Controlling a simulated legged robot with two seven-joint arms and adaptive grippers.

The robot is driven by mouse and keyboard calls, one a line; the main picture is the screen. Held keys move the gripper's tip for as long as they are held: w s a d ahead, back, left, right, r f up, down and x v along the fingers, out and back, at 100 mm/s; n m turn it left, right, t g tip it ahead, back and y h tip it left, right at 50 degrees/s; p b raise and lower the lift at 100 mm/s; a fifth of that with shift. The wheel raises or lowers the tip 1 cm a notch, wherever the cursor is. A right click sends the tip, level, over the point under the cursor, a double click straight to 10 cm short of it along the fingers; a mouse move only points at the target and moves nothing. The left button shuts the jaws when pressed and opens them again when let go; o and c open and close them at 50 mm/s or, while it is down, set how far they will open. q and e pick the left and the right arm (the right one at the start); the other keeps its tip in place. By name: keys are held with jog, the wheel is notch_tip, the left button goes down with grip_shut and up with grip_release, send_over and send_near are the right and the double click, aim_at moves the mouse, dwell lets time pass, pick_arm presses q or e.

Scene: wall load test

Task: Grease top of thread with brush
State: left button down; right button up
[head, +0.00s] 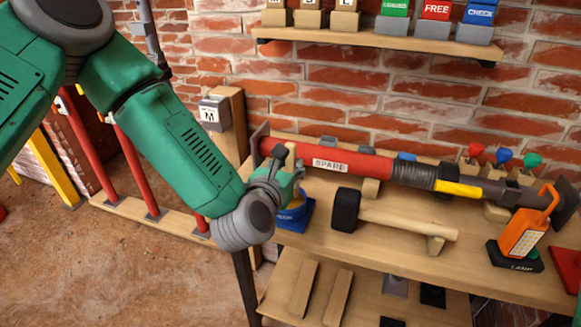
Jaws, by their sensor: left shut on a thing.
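My left gripper (290,188) is at the left end of the bench, right above a blue pot (291,214) with something yellow in it. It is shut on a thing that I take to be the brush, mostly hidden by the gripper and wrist. I cannot tell whether the bristles touch the yellow content. A red prop labelled SPARE (330,163) lies along the bench behind the gripper. Its grey ribbed section (415,176), which looks like a thread, is well to the right of the gripper. My right gripper does not show.
A mallet (395,216) lies at the front of the wooden bench (480,255). An orange lamp (524,235) stands at the right. Red, blue and green-topped items (503,157) stand behind. A shelf (375,39) with labelled blocks hangs above. Red posts (137,170) stand at the left.

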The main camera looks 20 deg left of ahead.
aim_at(287, 144)
pick_arm(q)
jog(key=r, duration=0.1)
jog(key=a+r+p, duration=0.1)
jog(key=r, duration=0.1)
jog(key=shift+a, duration=0.2)
jog(key=shift+d+r+p, duration=0.15)
jog(key=shift+r+p, duration=0.45)
jog(key=shift+r, duration=0.1)
jog(key=shift+d+r, duration=0.15)
jog(key=shift+r, duration=0.15)
jog(key=shift+d+r, duration=0.2)
jog(key=shift+d, duration=0.05)
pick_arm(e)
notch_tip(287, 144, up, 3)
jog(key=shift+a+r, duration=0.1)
pick_arm(q)
jog(key=shift+a+f, duration=0.1)
jog(key=shift+a, duration=0.3)
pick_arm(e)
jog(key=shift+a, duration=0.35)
pick_arm(q)
jog(key=shift+s+f, duration=0.1)
jog(key=shift+s, duration=0.05)
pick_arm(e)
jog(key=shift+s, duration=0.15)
